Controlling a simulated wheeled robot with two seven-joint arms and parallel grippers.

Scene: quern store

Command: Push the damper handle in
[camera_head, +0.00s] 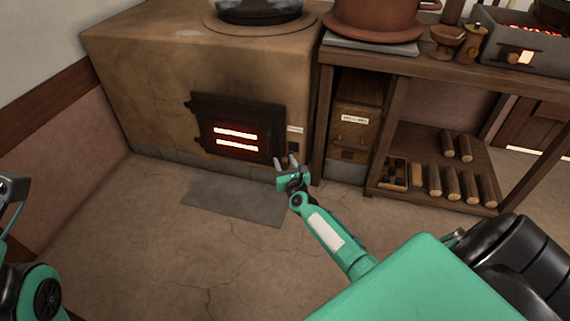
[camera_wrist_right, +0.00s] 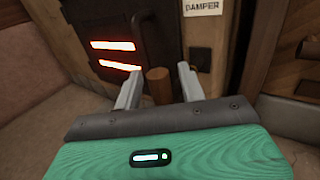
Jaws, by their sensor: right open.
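The damper handle, a brown wooden peg (camera_wrist_right: 158,84), shows in the right wrist view between the two fingers of my right gripper (camera_wrist_right: 160,73). The fingers are open, one on each side of it, and I cannot tell whether they touch it. A white DAMPER label (camera_wrist_right: 202,7) is on the stove front above and to the right. In the head view my right gripper (camera_head: 286,162) is at the lower right of the stove front, and the handle is too small to make out there. My left gripper (camera_head: 12,190) is only partly in view at the left edge.
The clay stove (camera_head: 140,75) has a dark fire door (camera_head: 205,108) with two glowing slots, left of my right gripper. A grey floor plate (camera_head: 235,203) lies before it. A wooden bench (camera_head: 440,66) with logs on its lower shelf stands right. Floor in front is clear.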

